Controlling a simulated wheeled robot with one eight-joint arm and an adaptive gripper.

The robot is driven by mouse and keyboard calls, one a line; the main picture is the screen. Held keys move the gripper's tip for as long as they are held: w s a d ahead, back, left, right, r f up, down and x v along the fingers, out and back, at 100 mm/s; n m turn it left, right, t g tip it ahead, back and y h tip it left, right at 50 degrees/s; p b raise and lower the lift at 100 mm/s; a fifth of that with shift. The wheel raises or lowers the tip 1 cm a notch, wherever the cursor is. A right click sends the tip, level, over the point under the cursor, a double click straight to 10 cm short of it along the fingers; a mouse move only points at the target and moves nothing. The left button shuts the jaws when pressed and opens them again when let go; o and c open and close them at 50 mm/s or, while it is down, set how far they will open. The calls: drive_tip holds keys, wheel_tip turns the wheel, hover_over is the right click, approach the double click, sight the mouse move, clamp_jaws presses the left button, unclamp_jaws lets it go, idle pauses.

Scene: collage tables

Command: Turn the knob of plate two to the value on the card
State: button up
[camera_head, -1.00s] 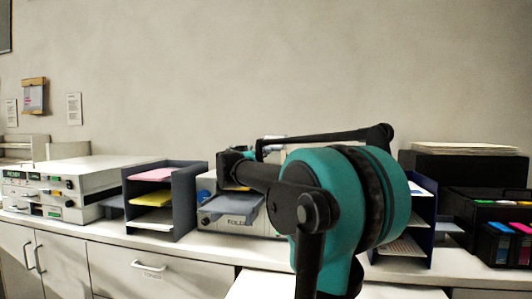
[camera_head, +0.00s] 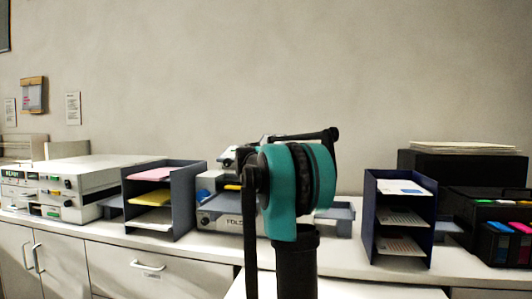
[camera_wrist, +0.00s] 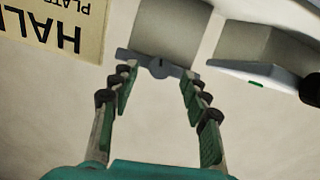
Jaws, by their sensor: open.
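My gripper (camera_wrist: 157,82) is open in the wrist view, with its green-padded fingers spread apart. A grey bar with a round centre (camera_wrist: 160,67), perhaps a knob, lies just beyond and between the fingertips, in front of a grey block (camera_wrist: 172,28). I cannot tell whether the fingers touch it. An upside-down cream label (camera_wrist: 52,30) with "HAL" and "PLATE" partly readable is at the upper left. In the head view my arm hides the gripper and part of the machine marked "FOLD" (camera_head: 226,222). I cannot identify plate two or read a value card.
A dark paper rack (camera_head: 176,222) stands left of the folding machine, and a navy rack (camera_head: 368,222) stands to its right. A white machine (camera_head: 80,178) is at far left, and a black box (camera_head: 459,168) with papers is at right. Small notices hang on the left wall.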

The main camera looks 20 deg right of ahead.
drive_tip(key=shift+x, duration=1.05)
clamp_jaws()
